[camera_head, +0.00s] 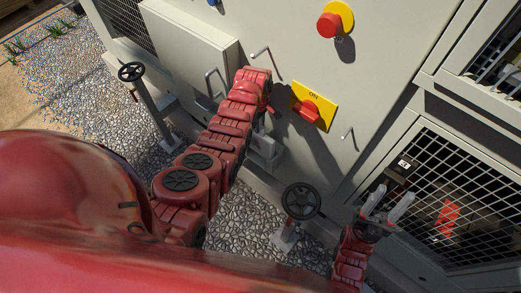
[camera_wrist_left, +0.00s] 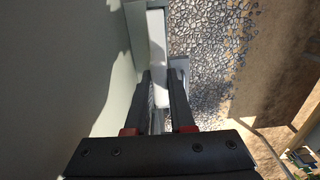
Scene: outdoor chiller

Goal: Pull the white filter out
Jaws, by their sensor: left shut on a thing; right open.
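In the left wrist view, a pale, narrow white piece (camera_wrist_left: 157,60), which looks like the white filter, lies between the fingers of my left gripper (camera_wrist_left: 161,76). The gripper is shut on it, close beside the pale cabinet wall. How far the piece sits in its place cannot be told. In the head view, my left arm reaches up along the cabinet front and its links hide the left gripper's fingers. My right gripper (camera_head: 388,204) is open and empty at the lower right, in front of the mesh-covered opening.
The pale chiller cabinet (camera_head: 290,25) carries a yellow-backed red knob (camera_head: 329,25), a red ON switch (camera_head: 307,110) and metal handles. Black valve wheels stand at the left (camera_head: 131,71) and lower middle (camera_head: 301,201). A mesh grille (camera_head: 450,180) is at right. Gravel (camera_head: 75,85) covers the ground.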

